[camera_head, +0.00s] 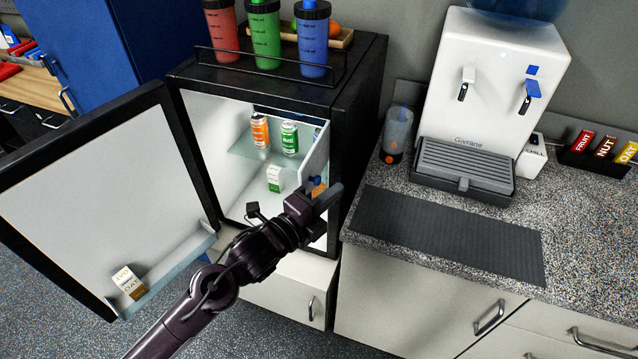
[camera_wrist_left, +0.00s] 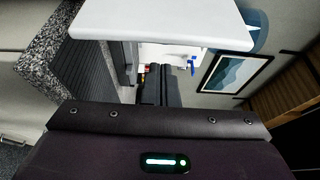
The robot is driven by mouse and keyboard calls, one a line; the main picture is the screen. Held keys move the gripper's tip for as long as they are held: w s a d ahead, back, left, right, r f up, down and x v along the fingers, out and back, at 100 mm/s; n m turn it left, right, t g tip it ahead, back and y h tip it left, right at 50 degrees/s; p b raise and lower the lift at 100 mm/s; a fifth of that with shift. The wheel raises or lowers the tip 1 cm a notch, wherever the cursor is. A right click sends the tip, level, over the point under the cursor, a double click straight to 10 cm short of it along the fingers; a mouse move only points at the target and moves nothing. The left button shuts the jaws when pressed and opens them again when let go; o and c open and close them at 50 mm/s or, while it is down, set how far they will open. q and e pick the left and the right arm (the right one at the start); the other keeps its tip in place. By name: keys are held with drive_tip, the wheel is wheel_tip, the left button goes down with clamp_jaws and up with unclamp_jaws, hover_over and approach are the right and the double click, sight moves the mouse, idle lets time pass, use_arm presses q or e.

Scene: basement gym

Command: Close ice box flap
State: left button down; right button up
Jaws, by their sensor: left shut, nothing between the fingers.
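The ice box flap (camera_head: 316,152) is a pale panel at the upper right of the open black fridge's interior. It stands swung outward, and the dark ice box opening shows behind it. In the left wrist view, a white panel that looks like the flap (camera_wrist_left: 160,22) fills the top, close above the fingers. My left gripper (camera_head: 328,196) is at the fridge's right front edge, just below the flap, pointing right. It is shut and empty; its fingers show in the wrist view (camera_wrist_left: 158,85). I cannot tell whether it touches the flap. My right gripper is not in view.
The fridge door (camera_head: 95,190) is wide open to the left, with an oat carton (camera_head: 128,282) on its shelf. Cans (camera_head: 260,131) and a small carton (camera_head: 275,179) stand inside. Bottles (camera_head: 265,35) stand on top. A counter (camera_head: 590,235) with a water dispenser (camera_head: 490,85) is right.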

use_arm(q)
drive_tip(key=a, duration=0.2)
drive_tip(key=shift+w+a+p, duration=0.35)
